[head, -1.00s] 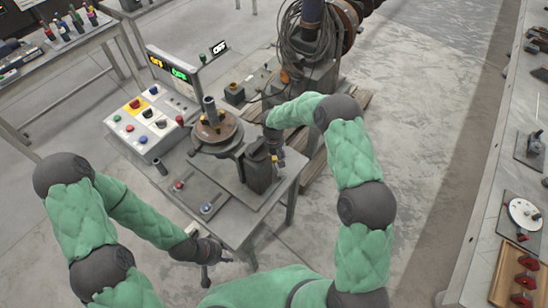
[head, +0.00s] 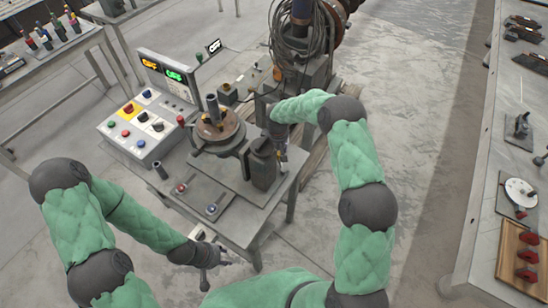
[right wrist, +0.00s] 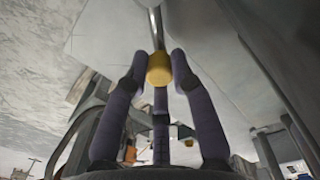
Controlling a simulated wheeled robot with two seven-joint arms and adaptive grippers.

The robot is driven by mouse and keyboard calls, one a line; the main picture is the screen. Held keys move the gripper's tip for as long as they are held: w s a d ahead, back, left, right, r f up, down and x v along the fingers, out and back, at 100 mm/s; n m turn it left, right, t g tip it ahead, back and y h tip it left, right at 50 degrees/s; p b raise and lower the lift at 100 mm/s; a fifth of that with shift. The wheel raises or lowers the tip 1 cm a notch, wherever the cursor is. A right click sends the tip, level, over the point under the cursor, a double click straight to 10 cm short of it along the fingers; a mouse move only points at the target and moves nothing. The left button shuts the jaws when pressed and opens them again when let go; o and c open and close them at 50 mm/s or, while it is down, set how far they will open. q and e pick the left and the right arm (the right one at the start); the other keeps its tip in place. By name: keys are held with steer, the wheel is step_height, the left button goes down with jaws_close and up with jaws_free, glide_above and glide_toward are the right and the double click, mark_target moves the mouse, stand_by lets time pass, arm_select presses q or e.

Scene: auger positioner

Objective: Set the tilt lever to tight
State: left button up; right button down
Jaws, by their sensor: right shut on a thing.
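The positioner, with its round brown table (head: 232,126) and grey housing (head: 263,165), stands on a grey workbench. My right gripper (head: 281,152) is at the right side of the housing, partly hidden by its own arm. In the right wrist view my right gripper (right wrist: 160,82) is shut on the yellow knob (right wrist: 158,68) of the tilt lever. The lever's thin metal rod (right wrist: 157,28) runs up from the knob. I cannot read any tight marking. My left gripper (head: 215,255) is beside the bench's front left edge, away from the positioner; its finger opening is unclear.
A control box (head: 143,125) with coloured buttons and lit displays stands left of the positioner. A small plate (head: 196,193) with red and blue knobs lies at the bench front. A cable coil (head: 300,40) hangs behind. Open floor lies between here and the right-hand table (head: 478,200).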

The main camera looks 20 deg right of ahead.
steer(key=shift+a, duration=0.1)
steer(key=shift+d, duration=0.2)
steer(key=shift+d+f+m+b, duration=0.15)
steer(key=shift+d+m+b, duration=0.15)
steer(key=shift+d+m, duration=0.2)
steer(key=shift+d+m+b, duration=0.1)
steer(key=shift+m+b, duration=0.3)
steer(key=shift+m, duration=0.1)
steer(key=shift+d+m, duration=0.15)
steer(key=shift+m, duration=0.15)
steer(key=c, duration=1)
jaws_free()
steer(key=shift+c, duration=0.2)
